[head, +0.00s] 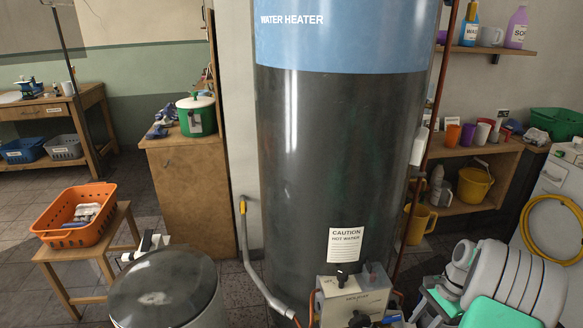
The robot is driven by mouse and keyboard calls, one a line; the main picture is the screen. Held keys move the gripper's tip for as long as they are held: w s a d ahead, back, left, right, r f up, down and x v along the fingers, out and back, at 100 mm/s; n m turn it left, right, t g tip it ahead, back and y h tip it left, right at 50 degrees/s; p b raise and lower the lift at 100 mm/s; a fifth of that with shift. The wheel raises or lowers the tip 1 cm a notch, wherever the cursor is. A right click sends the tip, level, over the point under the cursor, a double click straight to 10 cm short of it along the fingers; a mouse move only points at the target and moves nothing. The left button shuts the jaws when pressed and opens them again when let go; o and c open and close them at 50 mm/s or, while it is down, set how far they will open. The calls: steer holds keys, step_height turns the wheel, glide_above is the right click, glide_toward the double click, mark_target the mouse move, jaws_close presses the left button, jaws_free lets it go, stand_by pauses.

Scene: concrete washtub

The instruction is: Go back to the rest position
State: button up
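My arm shows as white ringed links with green parts at the bottom right of the head view. It is folded close to the camera, in front of the shelves and the white appliance.
A tall water heater (340,150) fills the middle, with a control box (345,296) at its foot. A lidded drum (165,290) stands front left, beside an orange basket (75,222) on a stool. A wooden cabinet (185,185) and shelves (470,150) stand behind.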

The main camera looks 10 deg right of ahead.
steer(key=w+a+r+n+t+h+p, duration=0.1)
steer(key=a+r+n+p, duration=0.35)
steer(key=a+r, duration=0.55)
steer(key=a+r+n+h+p, duration=0.25)
steer(key=a+r+p, duration=0.4)
steer(key=r, duration=0.85)
steer(key=s+a+r+n+t+p, duration=0.2)
steer(key=s+a+r+n+p, duration=0.5)
steer(key=a+r, duration=0.4)
steer(key=shift+s+a+r+n, duration=0.2)
steer(key=shift+s+a+n, duration=0.05)
steer(key=shift+s+n, duration=0.75)
steer(key=shift+s, duration=0.1)
